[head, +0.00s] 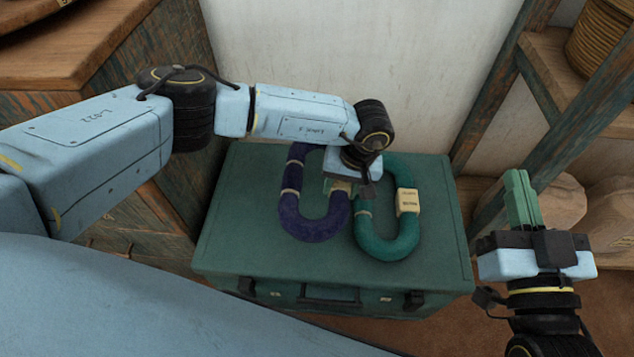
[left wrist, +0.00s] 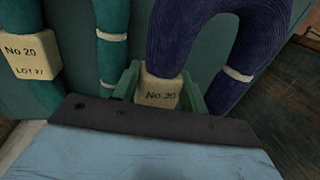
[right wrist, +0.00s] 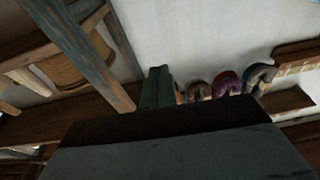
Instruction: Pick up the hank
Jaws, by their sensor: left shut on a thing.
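Two hanks lie side by side on a green chest (head: 235,225). The purple hank (head: 312,228) is on the left, and the teal hank (head: 390,246) with a cream label is on the right. My left gripper (head: 339,187) is over the inner side of the purple hank, shut on its cream label band. In the left wrist view, the band, marked No 20, sits between the green fingers (left wrist: 160,92), with the purple hank (left wrist: 190,28) beyond it. The gripper hides part of both hanks in the head view. My right gripper (head: 521,199) is shut and empty, right of the chest.
A wooden cabinet (head: 100,60) stands at the left and a pale wall (head: 350,60) behind the chest. The chest's front top is clear.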

